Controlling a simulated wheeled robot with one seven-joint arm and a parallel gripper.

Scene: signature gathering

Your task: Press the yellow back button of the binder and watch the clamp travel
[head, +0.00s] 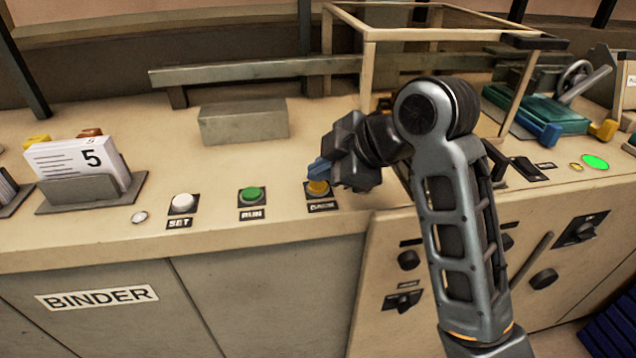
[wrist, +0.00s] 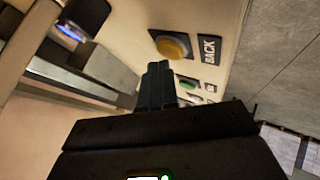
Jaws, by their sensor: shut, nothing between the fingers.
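The yellow back button (head: 318,188) sits on the binder's counter, right of the other buttons, with a BACK label at its front. It also shows in the wrist view (wrist: 172,46), beside the BACK label (wrist: 209,50). My gripper (head: 318,170) is shut and empty, with its fingertips close above and behind the button in the head view. In the wrist view the shut fingers (wrist: 158,84) appear just beside the button; I cannot tell whether they touch it. I cannot make out the clamp for certain; a grey block (head: 243,121) lies behind the buttons.
A green RUN button (head: 252,195) and a white SET button (head: 183,203) stand left of the back button. A card stack marked 5 (head: 80,160) sits in a holder at left. A beige frame (head: 369,70) rises behind my arm.

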